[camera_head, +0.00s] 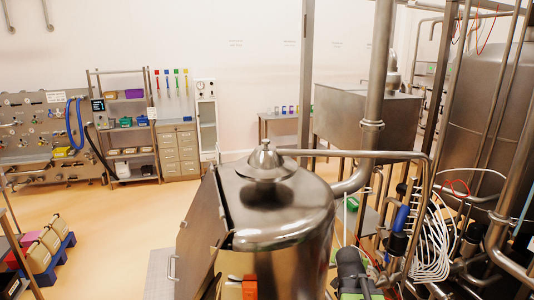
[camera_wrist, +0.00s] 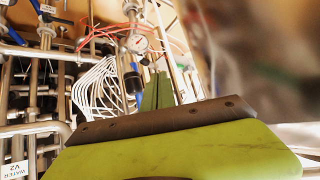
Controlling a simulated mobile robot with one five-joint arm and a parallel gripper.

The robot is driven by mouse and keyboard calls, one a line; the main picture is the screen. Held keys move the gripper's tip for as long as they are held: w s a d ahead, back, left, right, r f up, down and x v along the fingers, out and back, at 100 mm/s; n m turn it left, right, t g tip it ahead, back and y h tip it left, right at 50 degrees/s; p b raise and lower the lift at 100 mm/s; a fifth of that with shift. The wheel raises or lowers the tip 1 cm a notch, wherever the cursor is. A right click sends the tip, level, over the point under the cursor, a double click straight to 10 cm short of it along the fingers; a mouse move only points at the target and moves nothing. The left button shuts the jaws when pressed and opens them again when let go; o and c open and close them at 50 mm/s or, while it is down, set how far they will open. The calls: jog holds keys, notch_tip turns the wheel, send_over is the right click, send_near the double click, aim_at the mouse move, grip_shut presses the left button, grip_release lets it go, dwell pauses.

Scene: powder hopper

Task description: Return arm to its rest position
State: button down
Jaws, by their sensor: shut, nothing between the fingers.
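My gripper (camera_wrist: 157,95) shows in the wrist view as green parts, with a broad green piece and a dark strip with screws across the bottom. A narrow green finger stands up behind the strip. The gripper is shut and nothing shows held in it. Beyond it are white hoses (camera_wrist: 97,88), metal pipes and a round gauge (camera_wrist: 136,43), out of touch as far as I can tell. In the head view, a dark cylindrical part and some green show at the bottom edge; I cannot make out the gripper there.
A steel vessel (camera_head: 285,218) with a conical lid (camera_head: 265,165) stands close in front. Dense pipes and hoses (camera_head: 432,245) crowd the right. Floor (camera_head: 110,220) is free at left middle.

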jog(key=s+a+f+n+g+y+b, duration=0.1)
jog(key=s+a+f+g, duration=0.1)
jog(key=a+f, duration=0.3)
jog(key=s+a+f+n+g+y+b, duration=0.1)
jog(key=s+a+f+n+y, duration=0.15)
jog(key=a, duration=0.55)
jog(key=s+a+f+n+g, duration=0.1)
jog(key=s+a+g, duration=0.1)
jog(key=s, duration=0.4)
jog(key=s+a+f+n+g, duration=0.2)
jog(key=s+g, duration=0.1)
jog(key=s, duration=0.3)
jog(key=shift+a+g+y, duration=0.3)
jog(key=shift+y, duration=0.15)
jog(key=shift+f, duration=0.1)
